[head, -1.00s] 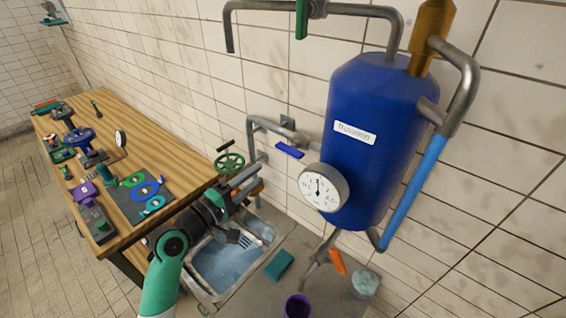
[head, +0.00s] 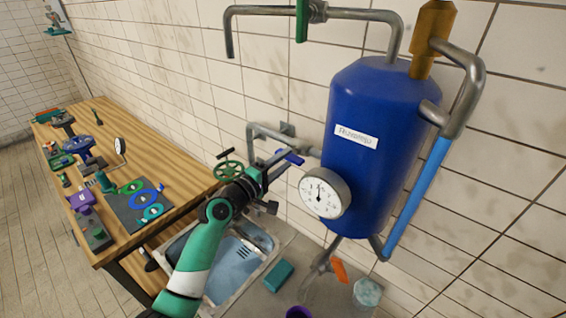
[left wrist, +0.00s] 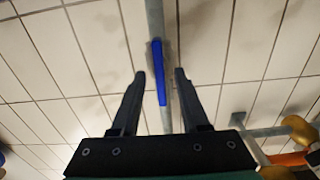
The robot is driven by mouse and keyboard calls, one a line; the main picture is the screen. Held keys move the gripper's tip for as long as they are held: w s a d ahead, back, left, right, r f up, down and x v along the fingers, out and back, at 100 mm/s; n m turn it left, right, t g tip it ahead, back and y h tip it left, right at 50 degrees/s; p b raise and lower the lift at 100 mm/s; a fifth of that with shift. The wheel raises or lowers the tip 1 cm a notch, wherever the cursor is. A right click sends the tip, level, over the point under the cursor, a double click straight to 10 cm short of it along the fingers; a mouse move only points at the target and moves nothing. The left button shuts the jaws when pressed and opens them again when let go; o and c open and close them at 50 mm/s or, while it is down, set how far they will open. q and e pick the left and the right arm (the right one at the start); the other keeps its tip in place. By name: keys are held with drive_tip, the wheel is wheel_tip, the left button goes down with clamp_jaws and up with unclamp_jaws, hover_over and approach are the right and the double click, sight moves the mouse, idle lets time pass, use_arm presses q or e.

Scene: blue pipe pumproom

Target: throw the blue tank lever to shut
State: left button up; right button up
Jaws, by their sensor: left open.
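The blue lever (head: 290,157) sits on the grey pipe (head: 272,133) that runs along the wall into the left side of the blue tank (head: 372,140). My left gripper (head: 280,163) is at the lever, with its jaws open. In the left wrist view the lever (left wrist: 159,72) lies lengthwise in front of the grey pipe, and its near end is between the two open fingers (left wrist: 160,78). There is a gap on both sides of it, and the fingers do not seem to touch it. My right gripper is in neither view.
A round gauge (head: 325,193) juts from the tank just right of my left gripper. A green handwheel (head: 228,171) is close on the left. The sink (head: 222,270) is below, and a wooden bench (head: 160,150) with parts stands left.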

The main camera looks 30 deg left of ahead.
use_arm(q)
clamp_jaws()
idle(0.4)
drive_tip(key=m+b, duration=1.2)
drive_tip(key=m, duration=0.6)
idle(0.5)
unclamp_jaws()
